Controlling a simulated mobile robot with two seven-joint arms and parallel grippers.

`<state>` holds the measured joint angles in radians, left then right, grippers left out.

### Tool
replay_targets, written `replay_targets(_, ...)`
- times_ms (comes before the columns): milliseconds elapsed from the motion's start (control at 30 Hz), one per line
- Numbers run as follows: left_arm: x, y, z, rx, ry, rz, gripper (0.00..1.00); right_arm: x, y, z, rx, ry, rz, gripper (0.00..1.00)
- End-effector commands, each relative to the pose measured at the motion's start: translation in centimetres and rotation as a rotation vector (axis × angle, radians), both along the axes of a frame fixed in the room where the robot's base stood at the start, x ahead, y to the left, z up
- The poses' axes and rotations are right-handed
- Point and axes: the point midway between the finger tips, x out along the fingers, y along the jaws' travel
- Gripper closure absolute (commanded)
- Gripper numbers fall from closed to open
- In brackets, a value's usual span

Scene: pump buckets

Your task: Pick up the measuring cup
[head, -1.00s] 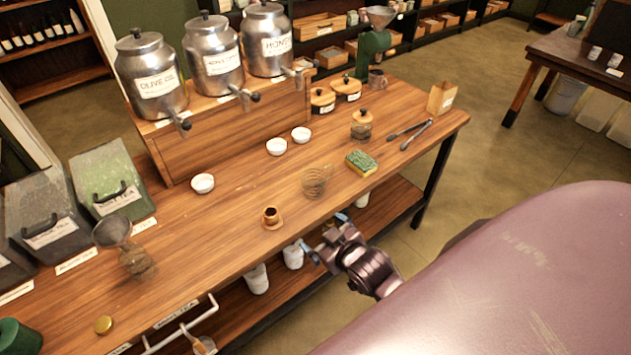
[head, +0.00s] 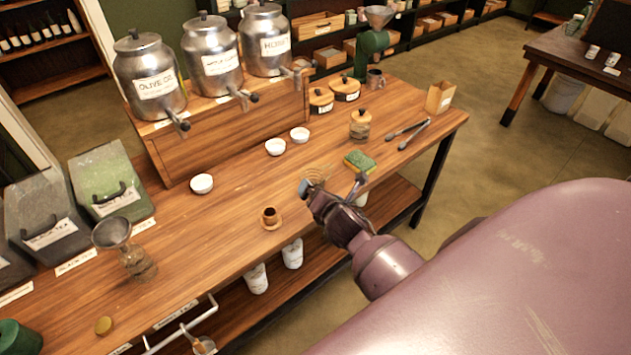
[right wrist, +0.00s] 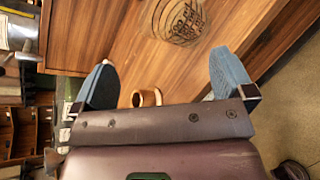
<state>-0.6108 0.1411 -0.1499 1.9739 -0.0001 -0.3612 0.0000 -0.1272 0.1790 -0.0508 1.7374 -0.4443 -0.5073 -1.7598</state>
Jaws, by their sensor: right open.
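The measuring cup (head: 317,172) is clear glass and stands on the wooden counter. In the head view its lower part is hidden behind my right gripper (head: 333,185). In the right wrist view the cup (right wrist: 180,20) shows dark markings at the top edge, beyond the fingertips and between their lines. My right gripper also shows there (right wrist: 163,72), with its two blue-grey fingers wide apart and nothing between the tips. It is at the counter's front edge, apart from the cup as far as I can tell. My left gripper is out of view.
A green sponge (head: 360,161) lies close on the right, with a lidded jar (head: 360,125) and tongs (head: 408,133) beyond. White bowls (head: 275,147) stand behind. The counter between them is clear.

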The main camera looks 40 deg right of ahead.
Motion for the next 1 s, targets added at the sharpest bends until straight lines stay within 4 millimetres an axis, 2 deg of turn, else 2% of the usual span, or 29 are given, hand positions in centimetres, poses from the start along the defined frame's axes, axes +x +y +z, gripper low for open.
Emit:
replay_targets(200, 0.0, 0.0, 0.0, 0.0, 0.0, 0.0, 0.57, -0.3, -0.7, -0.7, -0.384, 0.128, 0.122, 0.0)
replay_targets(400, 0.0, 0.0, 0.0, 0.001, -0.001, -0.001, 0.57, -0.4, -0.8, -0.7, -0.581, 0.193, 0.199, 0.0)
replay_targets(567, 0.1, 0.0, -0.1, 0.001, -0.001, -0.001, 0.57, 0.1, -1.0, -0.9, -0.627, 0.206, 0.218, 0.0)
replay_targets(800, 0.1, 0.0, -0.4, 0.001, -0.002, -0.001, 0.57, 3.0, -1.9, -2.2, -0.627, 0.206, 0.218, 0.0)
replay_targets(1000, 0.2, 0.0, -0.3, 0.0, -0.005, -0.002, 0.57, 4.4, -2.3, -2.9, -0.626, 0.206, 0.219, 0.0)
